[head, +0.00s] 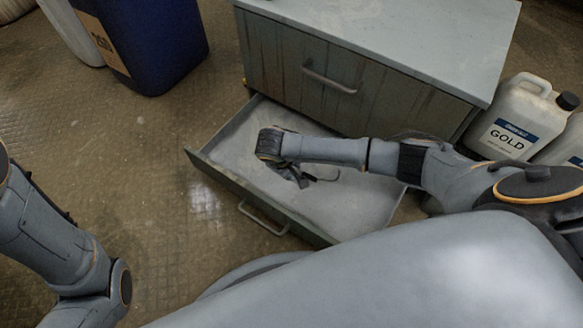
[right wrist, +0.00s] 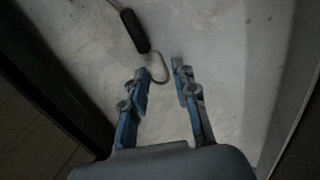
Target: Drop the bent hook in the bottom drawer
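The bent hook (right wrist: 136,32) has a black handle and a thin, curved metal end. In the right wrist view it appears over the pale floor of the drawer, just beyond my fingertips; I cannot tell if it rests on the floor. The bottom drawer (head: 226,186) is pulled out below the closed upper drawer. My right gripper (head: 298,178) is inside the opened drawer, pointing down. In the right wrist view its blue-grey fingers (right wrist: 160,76) are apart, with the hook's curved end near the gap between the tips. My left gripper is out of view.
The grey cabinet (head: 390,35) stands behind the drawer. A blue container (head: 150,40) is at the upper left, and a white jug labelled GOLD (head: 515,115) is at the right of the cabinet. The floor left of the drawer is clear.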

